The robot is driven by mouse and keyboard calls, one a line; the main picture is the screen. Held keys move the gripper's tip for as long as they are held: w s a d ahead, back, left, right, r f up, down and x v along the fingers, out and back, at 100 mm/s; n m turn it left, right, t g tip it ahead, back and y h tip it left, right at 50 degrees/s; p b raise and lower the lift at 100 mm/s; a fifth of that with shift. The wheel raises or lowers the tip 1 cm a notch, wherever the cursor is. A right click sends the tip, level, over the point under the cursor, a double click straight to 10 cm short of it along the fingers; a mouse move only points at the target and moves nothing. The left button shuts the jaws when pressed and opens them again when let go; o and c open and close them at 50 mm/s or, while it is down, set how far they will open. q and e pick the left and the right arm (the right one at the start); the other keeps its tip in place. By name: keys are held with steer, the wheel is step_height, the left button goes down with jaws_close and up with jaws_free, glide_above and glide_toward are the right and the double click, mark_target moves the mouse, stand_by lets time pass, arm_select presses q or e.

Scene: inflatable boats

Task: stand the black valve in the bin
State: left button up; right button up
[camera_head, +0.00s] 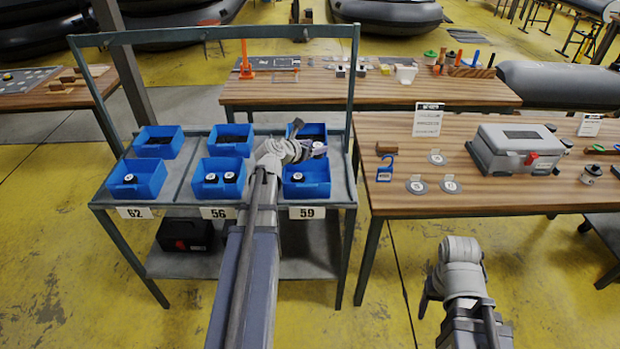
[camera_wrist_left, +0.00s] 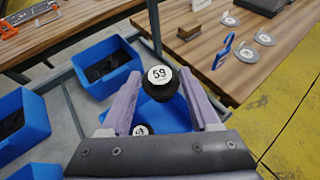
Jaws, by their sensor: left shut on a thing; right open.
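My left gripper (camera_head: 312,148) is shut on a black valve (camera_head: 319,147) with a white top. In the left wrist view the valve (camera_wrist_left: 160,80) is between the two fingertips, and its top reads 59. It is held above the front right blue bin (camera_head: 307,191), which has the label 59 below it. That bin also shows in the left wrist view (camera_wrist_left: 176,117), partly hidden by the valve and fingers. Another white-topped valve (camera_head: 297,177) is in this bin. My right gripper (camera_head: 430,290) is open, low in front of the wooden table, partly hidden by its wrist.
Other blue bins stand on the grey rack (camera_head: 185,190); the front ones, labelled 62 (camera_head: 136,180) and 56 (camera_head: 220,184), hold valves. A rack upright (camera_head: 352,95) rises behind the bins. The wooden table (camera_head: 440,195) at right carries a grey case (camera_head: 515,149) and discs.

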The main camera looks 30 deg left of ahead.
arm_select(q)
steer(key=shift+f+b, duration=4.3)
steer(key=shift+f, duration=0.35)
steer(key=shift+f+b, duration=0.65)
steer(key=o, duration=1.1)
steer(key=shift+r, duration=0.1)
